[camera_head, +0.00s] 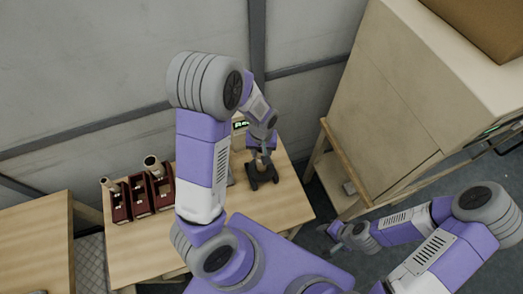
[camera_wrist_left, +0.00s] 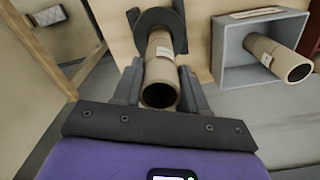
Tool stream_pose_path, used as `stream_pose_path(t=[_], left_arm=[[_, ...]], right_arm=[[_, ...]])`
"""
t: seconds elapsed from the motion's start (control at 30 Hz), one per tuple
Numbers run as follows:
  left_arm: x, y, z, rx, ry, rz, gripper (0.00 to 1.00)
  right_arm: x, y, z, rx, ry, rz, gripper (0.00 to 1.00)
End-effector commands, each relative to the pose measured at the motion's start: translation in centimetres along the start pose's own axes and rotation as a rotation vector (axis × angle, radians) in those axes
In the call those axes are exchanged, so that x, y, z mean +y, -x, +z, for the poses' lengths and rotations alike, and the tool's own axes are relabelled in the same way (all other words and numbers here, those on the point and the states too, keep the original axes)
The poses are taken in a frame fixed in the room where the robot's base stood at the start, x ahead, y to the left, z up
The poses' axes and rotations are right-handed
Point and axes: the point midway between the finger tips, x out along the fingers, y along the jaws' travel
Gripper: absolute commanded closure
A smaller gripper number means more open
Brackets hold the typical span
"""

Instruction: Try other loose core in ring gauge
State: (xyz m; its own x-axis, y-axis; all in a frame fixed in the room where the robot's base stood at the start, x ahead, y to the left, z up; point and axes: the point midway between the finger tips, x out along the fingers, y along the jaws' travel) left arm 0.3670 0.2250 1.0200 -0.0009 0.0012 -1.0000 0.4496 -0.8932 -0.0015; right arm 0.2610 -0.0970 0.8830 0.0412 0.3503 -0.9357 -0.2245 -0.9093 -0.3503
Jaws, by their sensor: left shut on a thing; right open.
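My left gripper (camera_wrist_left: 160,82) is shut on a tan cardboard core (camera_wrist_left: 160,70). In the left wrist view the core's open end faces the camera, and its far end meets a dark ring (camera_wrist_left: 149,19), which looks like the ring gauge. I cannot tell how far the core is inside the ring. In the head view my left gripper (camera_head: 264,153) is over the dark gauge base (camera_head: 262,177) on the table. Another core (camera_wrist_left: 281,58) lies tilted in a grey tray (camera_wrist_left: 231,47). My right gripper (camera_head: 337,236) is open and empty, off the table's right side.
Several dark red holders (camera_head: 140,196), some with cores, stand on the wooden table (camera_head: 285,205) at left. A large wooden cabinet (camera_head: 410,100) stands at right. The table's front right is clear.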

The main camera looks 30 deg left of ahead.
Motion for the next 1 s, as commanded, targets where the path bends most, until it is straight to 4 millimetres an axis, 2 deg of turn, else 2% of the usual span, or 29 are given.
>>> stream_pose_path(t=[1.0], left_arm=[[0.0,-1.0,0.0,0.0,0.0,0.0,1.0]], right_arm=[[0.3,-0.8,0.0,0.0,0.0,0.0,0.57]])
